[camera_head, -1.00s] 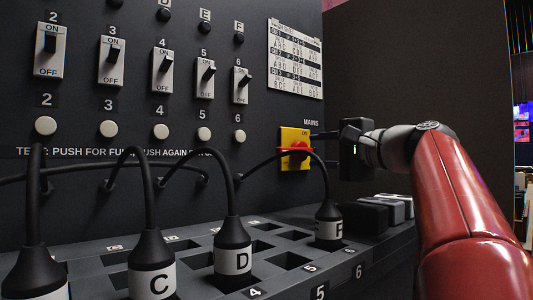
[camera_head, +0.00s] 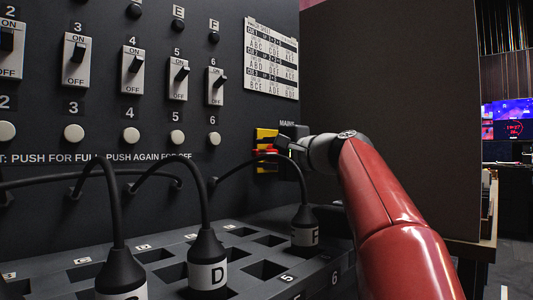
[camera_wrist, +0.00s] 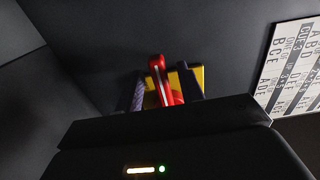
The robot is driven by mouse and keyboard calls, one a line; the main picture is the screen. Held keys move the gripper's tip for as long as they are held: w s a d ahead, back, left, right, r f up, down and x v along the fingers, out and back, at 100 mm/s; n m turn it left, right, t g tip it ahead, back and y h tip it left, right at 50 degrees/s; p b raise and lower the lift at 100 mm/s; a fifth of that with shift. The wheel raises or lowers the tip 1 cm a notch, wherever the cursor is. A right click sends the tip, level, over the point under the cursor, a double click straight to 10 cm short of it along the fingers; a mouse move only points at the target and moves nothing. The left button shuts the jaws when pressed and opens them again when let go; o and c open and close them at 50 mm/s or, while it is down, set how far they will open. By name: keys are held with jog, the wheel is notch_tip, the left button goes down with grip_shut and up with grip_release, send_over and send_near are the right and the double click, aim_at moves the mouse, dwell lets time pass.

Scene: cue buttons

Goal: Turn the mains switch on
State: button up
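The mains switch is a yellow plate (camera_head: 264,135) with a red rotary handle (camera_head: 262,153) on the dark panel, below the MAINS label. My gripper (camera_head: 281,148) is right in front of it and partly covers it. In the wrist view, the red handle (camera_wrist: 160,78) stands between my two dark fingers, with the yellow plate (camera_wrist: 198,75) behind. My gripper (camera_wrist: 160,92) looks open, with gaps beside the handle. The view is blurred, so I cannot tell whether a finger touches it.
A printed cue chart (camera_head: 271,58) hangs above the switch. Several toggle switches (camera_head: 215,87) and round white buttons (camera_head: 214,138) fill the panel to the left. Black cables rise from plugs, including plug D (camera_head: 207,272), in the sloping desk (camera_head: 265,270) below my arm.

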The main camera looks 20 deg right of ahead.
grip_shut()
